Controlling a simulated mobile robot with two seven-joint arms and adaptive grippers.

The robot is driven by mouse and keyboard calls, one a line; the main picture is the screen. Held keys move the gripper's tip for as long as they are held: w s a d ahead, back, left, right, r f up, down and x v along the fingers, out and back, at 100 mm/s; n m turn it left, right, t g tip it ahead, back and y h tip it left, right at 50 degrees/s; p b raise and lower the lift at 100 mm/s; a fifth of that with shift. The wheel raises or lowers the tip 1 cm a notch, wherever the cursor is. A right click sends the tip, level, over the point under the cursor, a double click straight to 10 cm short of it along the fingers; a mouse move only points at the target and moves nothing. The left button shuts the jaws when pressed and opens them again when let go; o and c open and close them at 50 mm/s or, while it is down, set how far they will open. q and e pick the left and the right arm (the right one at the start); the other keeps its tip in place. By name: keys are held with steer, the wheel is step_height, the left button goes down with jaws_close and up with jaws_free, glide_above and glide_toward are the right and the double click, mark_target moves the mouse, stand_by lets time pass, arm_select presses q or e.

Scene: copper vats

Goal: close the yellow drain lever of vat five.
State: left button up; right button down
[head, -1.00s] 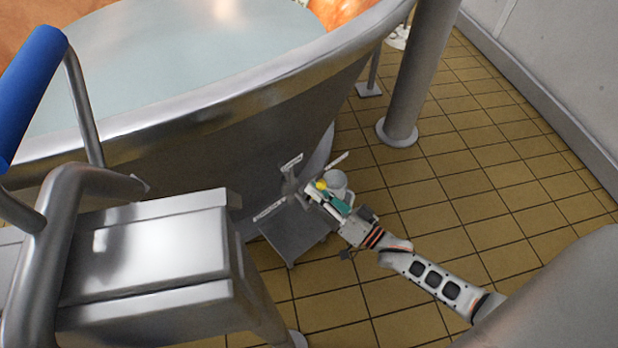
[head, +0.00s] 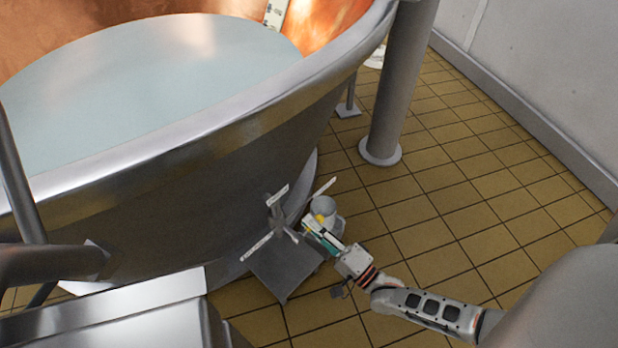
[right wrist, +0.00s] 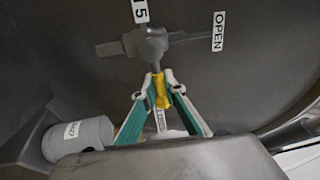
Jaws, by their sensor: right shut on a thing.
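The yellow drain lever (right wrist: 161,90) sticks out from a grey valve hub (right wrist: 152,45) low on the wall of the copper vat (head: 200,180). A label reading 5 (right wrist: 140,11) is by the hub. An OPEN label (right wrist: 218,32) is to the right. The lever points down the right wrist picture, in line with another label (right wrist: 161,119) seen between my fingers, its text partly hidden. My right gripper (right wrist: 161,92) is shut on the lever, a finger on each side. In the head view this gripper (head: 311,224) is at the valve. My left gripper is not in view.
A low grey metal box (head: 285,268) is beneath the valve. A thick steel post (head: 398,90) stands to the right. The tiled floor (head: 470,200) there is clear up to the wall.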

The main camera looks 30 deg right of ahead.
steer(key=shift+w+d+f+m+h, duration=0.15)
steer(key=shift+d+m+h, duration=0.25)
steer(key=shift+m, duration=0.3)
steer(key=c, duration=2.1)
jaws_free()
steer(key=shift+a, duration=0.15)
steer(key=shift+a, duration=0.1)
steer(key=v, duration=1.2)
steer(key=shift+f, duration=0.2)
